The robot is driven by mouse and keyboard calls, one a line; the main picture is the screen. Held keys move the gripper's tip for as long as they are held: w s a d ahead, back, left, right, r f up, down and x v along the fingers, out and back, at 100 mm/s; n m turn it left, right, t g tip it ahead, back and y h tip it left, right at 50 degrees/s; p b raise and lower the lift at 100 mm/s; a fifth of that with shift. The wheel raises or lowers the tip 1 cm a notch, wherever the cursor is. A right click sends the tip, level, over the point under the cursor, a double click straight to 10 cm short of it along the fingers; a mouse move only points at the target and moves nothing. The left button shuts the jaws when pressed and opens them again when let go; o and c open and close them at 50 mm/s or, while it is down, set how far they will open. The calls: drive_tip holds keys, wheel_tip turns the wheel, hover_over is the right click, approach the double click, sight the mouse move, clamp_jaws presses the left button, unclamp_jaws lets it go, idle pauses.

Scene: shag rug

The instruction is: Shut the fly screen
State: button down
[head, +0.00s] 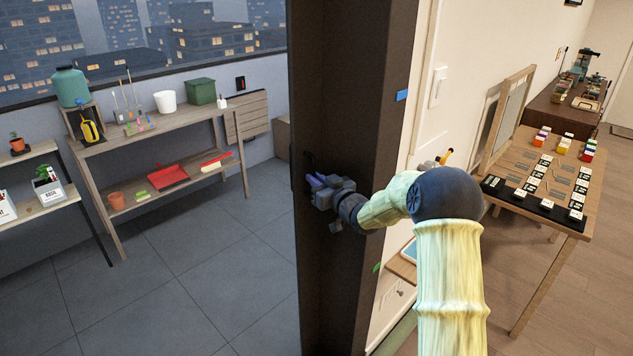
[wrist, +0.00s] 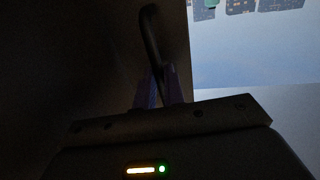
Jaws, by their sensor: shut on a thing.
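A tall dark brown upright (head: 345,80) stands in the middle of the head view, at the edge of the opening; I take it to be the fly screen's edge or its frame, and cannot tell which. A dark handle (head: 309,160) is on it, and in the wrist view it shows as a black bow-shaped bar (wrist: 151,35). My gripper (head: 317,181) is at this handle, with its purple fingers (wrist: 160,88) shut around the bar's lower part. The mesh itself cannot be made out. My wrist hides part of the upright.
Left of the upright is a tiled floor (head: 190,290) with a wooden shelf bench (head: 160,137) against the window wall. To the right, a light wall with a switch (head: 438,86) and a table (head: 548,215) with small boxes stand close to my arm. The tiles are clear.

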drive_tip(key=shift+w+d+f, duration=0.1)
drive_tip(key=shift+d+f, duration=0.05)
drive_tip(key=shift+d, duration=0.2)
drive_tip(key=c, duration=1.5)
unclamp_jaws()
drive_tip(key=shift+w+d+f, duration=0.1)
drive_tip(key=shift+w+d, duration=0.05)
drive_tip(key=b+v, duration=0.2)
drive_tip(key=v, duration=1.5)
drive_tip(key=shift+s, duration=0.25)
drive_tip(key=s+m+g+h+p, duration=0.6)
drive_tip(key=s+g+h+p, duration=0.3)
drive_tip(key=s, duration=1.8)
drive_tip(key=g+p, duration=0.1)
drive_tip(key=g, duration=0.3)
drive_tip(key=shift+s+a, duration=0.25)
drive_tip(key=shift+s, duration=0.15)
